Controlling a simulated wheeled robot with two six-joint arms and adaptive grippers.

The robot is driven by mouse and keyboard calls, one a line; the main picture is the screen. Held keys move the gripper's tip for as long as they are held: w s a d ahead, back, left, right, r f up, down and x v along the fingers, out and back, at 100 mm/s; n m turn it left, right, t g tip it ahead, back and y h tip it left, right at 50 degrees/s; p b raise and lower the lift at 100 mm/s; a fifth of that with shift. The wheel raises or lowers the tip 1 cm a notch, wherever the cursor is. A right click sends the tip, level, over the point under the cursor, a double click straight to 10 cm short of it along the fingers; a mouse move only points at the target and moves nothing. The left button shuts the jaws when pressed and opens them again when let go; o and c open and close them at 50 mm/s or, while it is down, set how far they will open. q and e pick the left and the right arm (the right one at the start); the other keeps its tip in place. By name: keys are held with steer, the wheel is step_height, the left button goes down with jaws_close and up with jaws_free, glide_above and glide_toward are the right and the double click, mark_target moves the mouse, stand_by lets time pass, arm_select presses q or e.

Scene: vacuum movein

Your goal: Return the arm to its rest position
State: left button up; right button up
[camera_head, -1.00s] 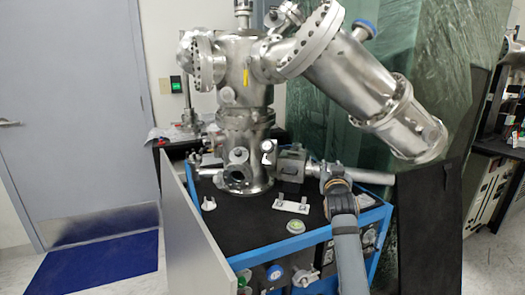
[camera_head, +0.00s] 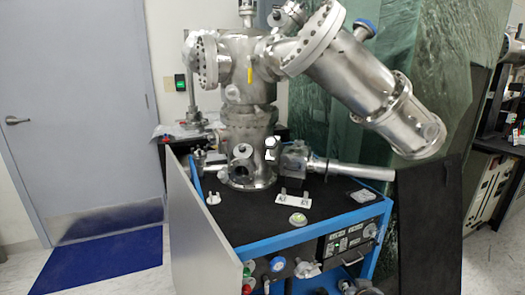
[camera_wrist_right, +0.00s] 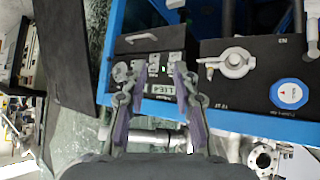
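My right gripper shows best in the right wrist view (camera_wrist_right: 155,100). Its two fingers stand apart with nothing between them. They are in front of the dark instrument panel of the blue-framed cart (camera_head: 290,238). In the head view only a small part of my right gripper (camera_head: 360,289) shows at the bottom edge, below the cart's front panel. The rest of the right arm is out of that picture. My left gripper is not in view.
A steel vacuum chamber (camera_head: 247,125) stands on the cart's black top, with a pipe (camera_head: 355,170) reaching right. A white bracket (camera_head: 293,199) and a round disc (camera_head: 298,219) lie there. A grey panel (camera_head: 197,235) and a black panel (camera_head: 428,225) flank the cart.

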steer(key=s+a+f+n+g+y, duration=0.1)
steer(key=s+f+g, duration=0.25)
steer(key=s, duration=0.85)
steer(key=s+a+f+n+g, duration=0.1)
steer(key=s+f+g, duration=0.25)
steer(key=s, duration=0.85)
steer(key=s+f+x, duration=0.1)
steer(key=s+x, duration=0.2)
steer(key=x, duration=0.8)
steer(key=s+x, duration=0.2)
steer(key=x, duration=0.9)
steer(key=s+d+f+g, duration=0.1)
steer(key=s+f, duration=0.9)
steer(key=f, duration=0.5)
arm_select(q)
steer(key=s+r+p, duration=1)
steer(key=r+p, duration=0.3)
steer(key=p, duration=0.6)
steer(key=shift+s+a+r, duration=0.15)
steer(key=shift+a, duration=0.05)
arm_select(e)
steer(key=s+r, duration=1)
steer(key=r, duration=0.3)
steer(key=shift+d+g, duration=0.3)
steer(key=shift+d, duration=0.05)
steer(key=shift+f, duration=0.1)
